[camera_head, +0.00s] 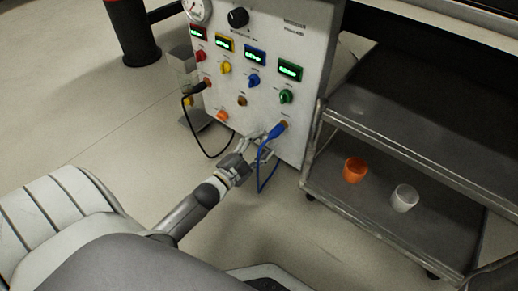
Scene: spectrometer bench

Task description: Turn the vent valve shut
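The instrument panel (262,112) stands upright at the top centre. It carries a red knob (200,56), a yellow knob (225,67), a blue knob (254,80) and a green knob (286,96), each below a lit display. A large black knob (238,17) sits above, a small brown one (242,100) and an orange one (222,116) lower. I cannot read which is the vent valve. My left gripper (262,144) is low before the panel, fingers apart, near the blue plug (278,130); the blue cable crosses its fingertips. My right gripper is not in view.
A black cable (187,122) loops from a plug at the panel's left. The blue cable (262,170) hangs beside my gripper. A grey shelf cart (372,203) at right holds an orange cup (354,169) and a white cup (404,198).

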